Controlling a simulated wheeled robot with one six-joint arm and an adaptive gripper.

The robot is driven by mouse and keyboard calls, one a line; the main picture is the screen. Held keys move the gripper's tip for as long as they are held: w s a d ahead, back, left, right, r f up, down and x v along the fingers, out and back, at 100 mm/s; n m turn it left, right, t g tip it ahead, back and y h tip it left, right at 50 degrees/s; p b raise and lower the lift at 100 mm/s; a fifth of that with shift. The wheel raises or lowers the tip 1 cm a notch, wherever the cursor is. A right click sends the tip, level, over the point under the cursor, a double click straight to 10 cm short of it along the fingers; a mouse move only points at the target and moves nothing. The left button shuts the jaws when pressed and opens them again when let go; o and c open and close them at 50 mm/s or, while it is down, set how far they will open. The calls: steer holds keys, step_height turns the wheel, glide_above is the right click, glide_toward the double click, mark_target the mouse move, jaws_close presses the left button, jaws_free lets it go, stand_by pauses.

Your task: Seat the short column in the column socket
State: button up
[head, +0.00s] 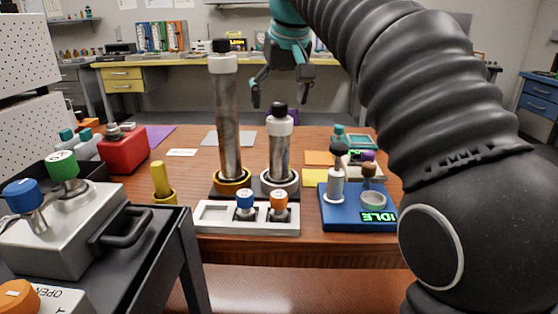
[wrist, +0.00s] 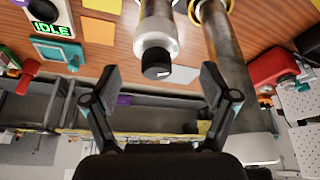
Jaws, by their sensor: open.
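The short column (head: 279,150) is a metallic tube with a white collar and black cap. It stands upright in a pale ringed column socket (head: 279,181) on the table; I cannot tell whether it is fully seated. In the wrist view the short column (wrist: 160,40) shows its black cap towards me, and the socket is out of frame. My gripper (head: 283,96) is open and empty above the cap in the head view. In the wrist view my gripper's fingers (wrist: 160,80) are spread, with the cap just beyond the gap between them and apart from both.
A taller column (head: 228,120) stands close left in a yellow ring. A white tray (head: 220,217) with blue and orange knobs is in front. A blue device reading IDLE (head: 335,219) stands right. A red box (head: 123,149) and a dark bench (head: 120,240) are left.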

mark_target(278, 118)
steer(key=shift+d+b+x, duration=0.2)
steer(key=shift+b+x, duration=0.5)
steer(key=shift+x, duration=2.3)
steer(key=shift+w+r, duration=0.1)
steer(key=shift+r, duration=0.05)
jaws_close()
